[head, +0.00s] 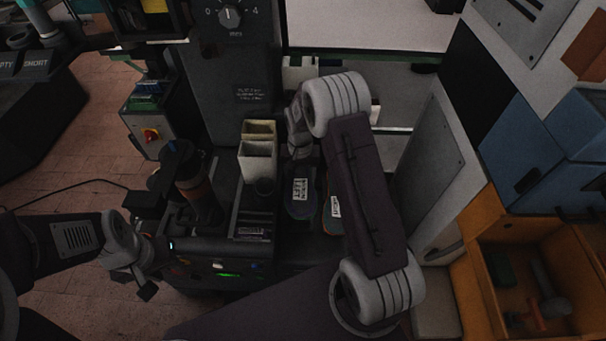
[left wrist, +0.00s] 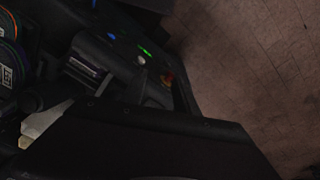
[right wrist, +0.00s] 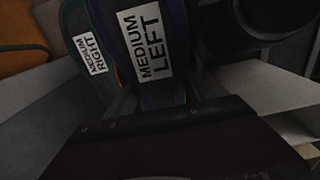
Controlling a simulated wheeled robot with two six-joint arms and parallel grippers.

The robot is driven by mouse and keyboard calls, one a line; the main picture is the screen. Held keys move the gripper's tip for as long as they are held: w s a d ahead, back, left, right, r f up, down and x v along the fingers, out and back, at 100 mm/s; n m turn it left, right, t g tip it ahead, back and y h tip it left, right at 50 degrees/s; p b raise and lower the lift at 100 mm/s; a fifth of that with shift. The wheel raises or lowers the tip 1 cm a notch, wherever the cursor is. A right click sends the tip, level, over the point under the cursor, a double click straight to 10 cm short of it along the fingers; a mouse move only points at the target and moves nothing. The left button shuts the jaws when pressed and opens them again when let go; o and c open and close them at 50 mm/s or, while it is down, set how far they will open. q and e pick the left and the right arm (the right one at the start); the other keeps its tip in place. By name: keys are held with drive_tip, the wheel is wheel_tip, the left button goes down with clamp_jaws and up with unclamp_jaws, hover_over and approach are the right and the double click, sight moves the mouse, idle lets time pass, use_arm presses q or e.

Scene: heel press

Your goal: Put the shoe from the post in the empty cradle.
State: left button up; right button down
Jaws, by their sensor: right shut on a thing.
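A dark shoe labelled MEDIUM LEFT (head: 300,196) stands below my right gripper (head: 299,152) in the head view. In the right wrist view the same shoe (right wrist: 150,45) is close, between the fingers, and my right gripper (right wrist: 158,98) is shut on it. The shoe labelled MEDIUM RIGHT (head: 333,212) stands beside it, and shows in the right wrist view (right wrist: 90,45). My arm hides part of it. My left gripper (head: 156,268) looks open and empty, left of the press front. Which part is the post or the empty cradle I cannot tell.
A dark upright unit with a brown band (head: 197,190) stands left of the shoes. Pale open bins (head: 258,160) stand behind, near a dial panel (head: 232,40). A green-lit front panel (head: 222,273) faces me. An orange bin (head: 480,285) is at right. Floor is clear at left.

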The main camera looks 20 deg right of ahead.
drive_tip(key=shift+f+b, duration=2)
drive_tip(key=shift+f, duration=0.05)
drive_tip(key=shift+f+b, duration=1.2)
drive_tip(key=shift+f, duration=1.05)
drive_tip(key=shift+f, duration=0.55)
drive_tip(key=shift+c, duration=1.5)
unclamp_jaws()
wheel_tip(320, 180, up, 9)
drive_tip(key=shift+r+p, duration=0.1)
drive_tip(key=shift+p, duration=0.45)
drive_tip(key=shift+s, duration=0.1)
